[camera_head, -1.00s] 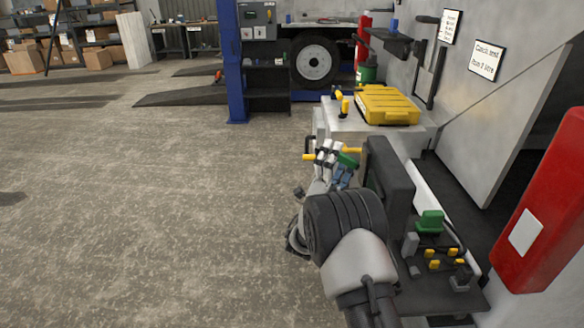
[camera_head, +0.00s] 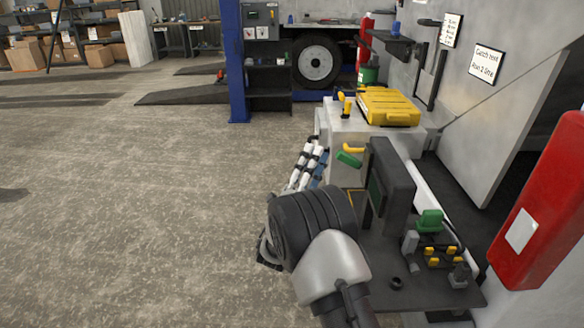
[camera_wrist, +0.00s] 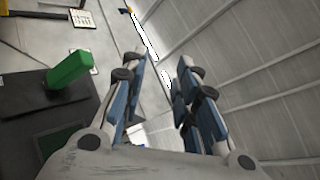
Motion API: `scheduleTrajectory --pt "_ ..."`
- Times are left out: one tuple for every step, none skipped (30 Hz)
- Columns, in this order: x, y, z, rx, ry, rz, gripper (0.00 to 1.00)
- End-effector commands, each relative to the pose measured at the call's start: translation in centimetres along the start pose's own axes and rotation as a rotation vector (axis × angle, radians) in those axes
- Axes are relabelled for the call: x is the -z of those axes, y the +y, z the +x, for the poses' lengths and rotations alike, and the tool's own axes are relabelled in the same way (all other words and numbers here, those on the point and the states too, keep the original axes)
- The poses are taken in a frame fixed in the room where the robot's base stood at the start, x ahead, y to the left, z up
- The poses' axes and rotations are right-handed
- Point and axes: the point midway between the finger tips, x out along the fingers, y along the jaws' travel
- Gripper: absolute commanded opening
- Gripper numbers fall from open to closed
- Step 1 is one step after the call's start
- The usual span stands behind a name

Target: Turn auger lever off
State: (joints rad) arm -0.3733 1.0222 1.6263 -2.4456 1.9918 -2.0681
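A green lever handle (camera_head: 349,159) sticks out to the left of a dark upright box (camera_head: 390,185) on the side of the vehicle. A yellow handle (camera_head: 353,148) is just above and behind it. I cannot read which one is the auger lever. In the wrist view a green handle (camera_wrist: 70,68) stands out from a dark panel (camera_wrist: 35,105), left of my fingers. My gripper (camera_head: 312,160) is left of the green handle and apart from it. In the wrist view its two blue-padded fingers (camera_wrist: 160,80) are spread with an empty gap between them.
A grey cabinet (camera_head: 350,130) carries a yellow case (camera_head: 388,106) behind the levers. A dark shelf with a green switch (camera_head: 430,220) and small yellow knobs is at lower right, near a red box (camera_head: 545,205). The floor (camera_head: 140,210) to the left is clear.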

Motion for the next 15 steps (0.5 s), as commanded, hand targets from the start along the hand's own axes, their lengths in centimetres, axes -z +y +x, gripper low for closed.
scheduleTrajectory --pt "-0.2 -0.3 -0.3 0.0 -0.002 0.001 0.28" --pt "-0.3 -0.5 -0.4 -0.001 -0.002 0.001 0.28" --pt "-0.3 -0.7 -0.6 -0.001 -0.002 0.001 0.28" --pt "-0.4 -0.8 -0.8 -0.001 -0.002 0.001 0.28" --pt "-0.5 -0.9 -0.9 -0.001 -0.002 0.001 0.28" --pt "-0.6 -1.0 -1.2 0.001 -0.001 0.002 0.28" --pt "-0.6 -1.1 -1.4 0.0 -0.001 0.002 0.28" --pt "-0.7 -1.2 -1.6 0.0 -0.002 0.001 0.28" --pt "-0.8 -1.4 -1.8 -0.001 -0.002 0.001 0.28" --pt "-0.9 -1.5 -1.9 0.0 -0.002 0.001 0.28" --pt "-0.9 -1.6 -2.0 0.0 -0.001 0.001 0.28" --pt "-1.0 -1.8 -2.2 0.0 -0.001 0.001 0.28" --pt "-1.1 -1.9 -2.4 -0.001 -0.001 0.001 0.28" --pt "-1.1 -2.1 -2.5 -0.001 -0.001 0.001 0.28" --pt "-1.2 -2.3 -2.7 -0.001 -0.001 0.002 0.28"
